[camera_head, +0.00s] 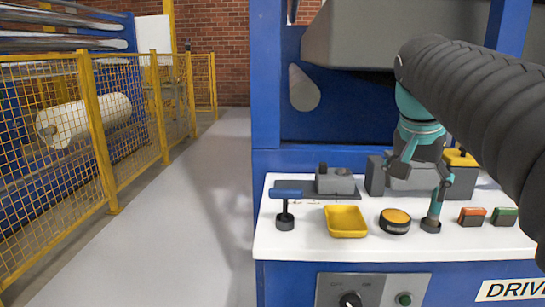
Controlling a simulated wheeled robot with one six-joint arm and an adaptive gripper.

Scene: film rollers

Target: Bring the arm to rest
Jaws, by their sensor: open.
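My arm (480,105), a thick dark ribbed sleeve, reaches in from the right edge. It ends in my teal and dark grey gripper (416,174), which hangs over the right part of a white control table (340,245). The gripper's fingers are spread, and I see nothing held between them. A short teal upright piece (434,209) stands on a dark round base just below the right finger. I cannot tell whether the finger touches it. A grey box stands behind the gripper and is partly hidden by it.
Blue machine framing (266,80) rises behind. A yellow mesh fence (100,130) borders clear floor (195,200) at left.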

